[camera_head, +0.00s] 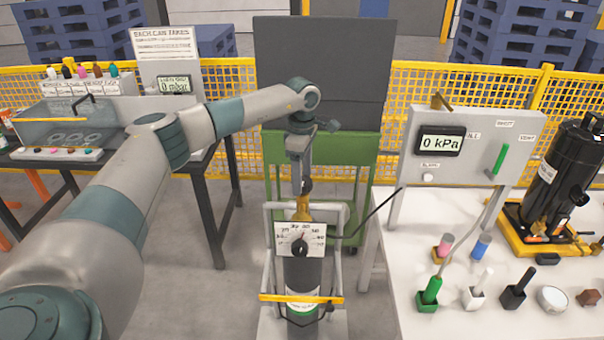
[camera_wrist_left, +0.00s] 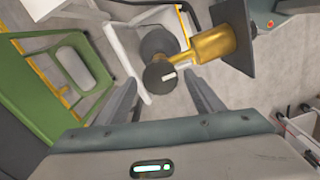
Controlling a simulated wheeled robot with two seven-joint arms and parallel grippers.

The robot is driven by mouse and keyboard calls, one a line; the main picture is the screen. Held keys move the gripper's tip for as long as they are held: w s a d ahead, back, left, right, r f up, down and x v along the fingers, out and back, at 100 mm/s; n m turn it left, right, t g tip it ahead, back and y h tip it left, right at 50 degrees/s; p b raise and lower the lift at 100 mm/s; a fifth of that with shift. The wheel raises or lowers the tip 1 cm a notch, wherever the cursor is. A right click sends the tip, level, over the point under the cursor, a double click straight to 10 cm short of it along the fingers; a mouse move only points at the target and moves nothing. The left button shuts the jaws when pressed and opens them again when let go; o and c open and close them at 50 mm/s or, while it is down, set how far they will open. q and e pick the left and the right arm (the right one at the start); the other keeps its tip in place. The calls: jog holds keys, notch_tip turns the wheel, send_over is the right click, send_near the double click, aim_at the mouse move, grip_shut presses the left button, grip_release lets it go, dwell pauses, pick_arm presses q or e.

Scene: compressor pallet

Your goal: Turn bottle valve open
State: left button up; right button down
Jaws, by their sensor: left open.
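The gas bottle (camera_head: 303,274) stands upright in a light frame with a yellow bar (camera_head: 302,298) across its front. On its top is a brass valve (camera_head: 303,212) with a dark round knob, partly hidden by my gripper. My left gripper (camera_head: 303,188) points down at the valve from above. In the left wrist view the open fingers (camera_wrist_left: 165,95) lie on either side of the dark valve knob (camera_wrist_left: 160,77), with the brass body (camera_wrist_left: 212,46) beyond. Contact cannot be told.
A white table (camera_head: 445,310) at right holds a display panel (camera_head: 475,145) reading 0 kPa, several coloured parts and a black compressor (camera_head: 562,175). A green cart (camera_head: 350,160) stands behind the bottle. A dark hose (camera_head: 380,210) runs from the bottle's right towards the panel.

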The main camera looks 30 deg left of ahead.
pick_arm(q)
jog(key=c, duration=1)
jog(key=shift+c, duration=0.2)
